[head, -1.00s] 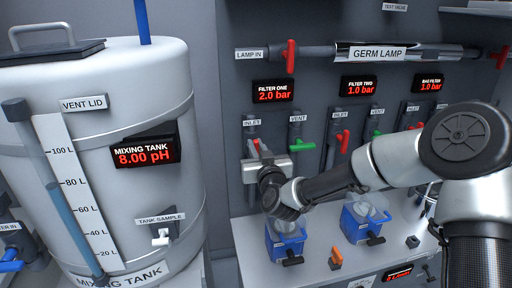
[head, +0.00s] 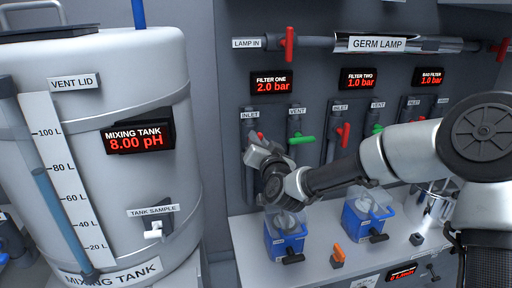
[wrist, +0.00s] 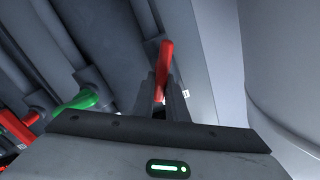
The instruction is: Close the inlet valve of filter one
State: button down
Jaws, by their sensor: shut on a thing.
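The inlet valve of filter one has a red handle (head: 260,135), mostly hidden behind my gripper in the head view, on a dark upright pipe (head: 249,182) under the INLET label (head: 250,115). In the wrist view the red handle (wrist: 167,57) stands between the two fingers and appears angled to its pipe. My gripper (wrist: 162,92) is shut on this handle. In the head view my gripper (head: 263,150) is tilted, with its fingertips hidden. The filter one display (head: 272,84) reads 2.0 bar.
The green vent handle (head: 302,140) is close to the right of my gripper. Another red handle (head: 343,134) is further right. The mixing tank (head: 180,90) stands to the left. A blue-framed filter unit (head: 286,240) sits below my wrist.

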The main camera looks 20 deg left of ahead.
jog(key=m+b, duration=0.2)
jog(key=m, duration=0.1)
jog(key=f+m+b, duration=0.1)
jog(key=m+b, duration=0.1)
jog(key=m, duration=0.2)
jog(key=d+m+b, duration=0.1)
jog(key=m+b, duration=0.2)
jog(key=m, duration=0.1)
jog(key=shift+w+f, duration=0.3)
jog(key=shift+f, duration=0.1)
jog(key=shift+m, duration=0.4)
jog(key=c, duration=1.8)
grip_release()
jog(key=shift+o, duration=0.2)
jog(key=p+v, duration=0.4)
jog(key=v, duration=1.3)
jog(key=shift+s, duration=0.15)
